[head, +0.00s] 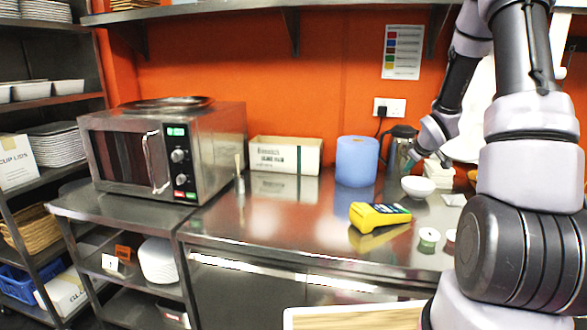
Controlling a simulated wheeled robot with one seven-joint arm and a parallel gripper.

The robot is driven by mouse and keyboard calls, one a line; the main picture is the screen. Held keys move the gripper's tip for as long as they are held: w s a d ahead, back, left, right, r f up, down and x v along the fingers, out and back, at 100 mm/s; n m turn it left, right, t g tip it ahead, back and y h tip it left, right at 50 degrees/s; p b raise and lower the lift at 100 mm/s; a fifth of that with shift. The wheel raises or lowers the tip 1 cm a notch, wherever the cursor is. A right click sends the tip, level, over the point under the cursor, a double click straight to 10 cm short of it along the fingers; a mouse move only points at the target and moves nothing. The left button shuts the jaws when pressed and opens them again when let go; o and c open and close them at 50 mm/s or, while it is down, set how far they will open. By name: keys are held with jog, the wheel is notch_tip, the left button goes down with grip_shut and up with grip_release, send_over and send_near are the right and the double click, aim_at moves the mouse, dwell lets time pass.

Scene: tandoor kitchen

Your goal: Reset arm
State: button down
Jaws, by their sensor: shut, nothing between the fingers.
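My arm enters at the right of the head view and folds over, with its far end pointing down and left. My gripper (410,164) is small at that end, shut and empty, in front of a dark jug or kettle (399,146) near the back wall. It appears to be above the steel counter (290,215). My nearer arm links hide much of the right side.
A steel microwave (125,155) stands at left. A carton (285,155), blue roll (357,162), white bowl (418,188), yellow handheld device (379,215) and small tub (429,239) are on the counter. A shelf (215,12) runs overhead. The counter's front middle is clear.

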jog(key=s+a+r+m, duration=0.3)
jog(key=s+a+r, duration=0.1)
jog(key=s+r, duration=0.5)
jog(key=s+a+r+m, duration=0.35)
jog(key=s+r, duration=0.25)
jog(key=r, duration=0.5)
jog(key=s+a+r+m+y, duration=0.1)
jog(key=s+a+r+m, duration=0.1)
jog(key=s+a, duration=0.3)
jog(key=s+a+r+m+g+y, duration=0.1)
jog(key=s+a+r, duration=0.2)
jog(key=s, duration=1.1)
jog(key=a, duration=0.2)
jog(key=shift+s+a+r+m+y, duration=0.2)
jog(key=shift+a+m+y, duration=0.15)
jog(key=shift+y, duration=0.05)
jog(key=shift+d, duration=0.1)
